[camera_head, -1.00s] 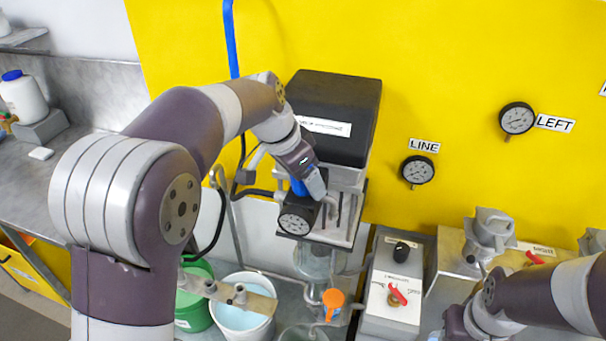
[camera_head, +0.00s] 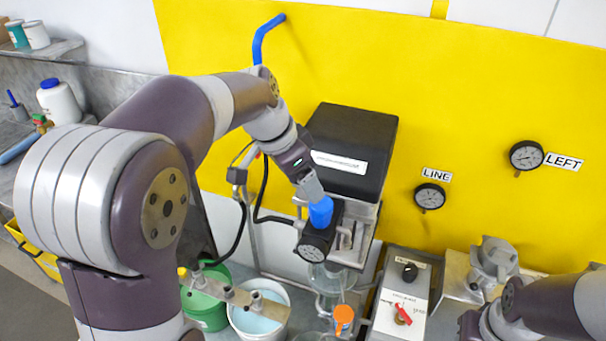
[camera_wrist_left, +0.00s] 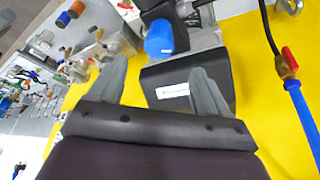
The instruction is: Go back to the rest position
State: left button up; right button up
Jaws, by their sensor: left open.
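My left gripper (camera_head: 309,188) is by the front of the black-topped machine (camera_head: 352,135), just above a blue knob (camera_head: 321,211) on its black block with a dial. In the left wrist view the two fingers (camera_wrist_left: 158,82) are spread apart with nothing between them. The blue knob (camera_wrist_left: 159,38) shows beyond the fingertips there, apart from them. In the head view I cannot tell whether the fingers touch the knob. My right arm (camera_head: 545,305) comes in at the lower right. Its fingers are not visible.
A control box (camera_head: 403,290) with a red lever and black knob stands right of the machine. Green (camera_head: 207,305) and white (camera_head: 257,313) buckets stand below left. A yellow wall panel (camera_head: 460,100) carries gauges. A white bottle (camera_head: 58,101) stands at the far left.

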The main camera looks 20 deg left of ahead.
pick_arm(q)
jog(key=s+f+n+y+b, duration=0.1)
jog(key=s+f+b, duration=0.4)
jog(key=f, duration=0.6)
jog(key=s+f+n+g+y+b, duration=0.1)
jog(key=s+f+n+b, duration=0.3)
jog(key=f+b, duration=0.3)
jog(key=s+a+f+n+g+b, duration=0.1)
jog(key=s+f+b, duration=0.5)
jog(key=f, duration=1.1)
jog(key=shift+n+y+b, duration=0.4)
jog(key=shift+n+b, duration=0.05)
jog(key=shift+n, duration=0.35)
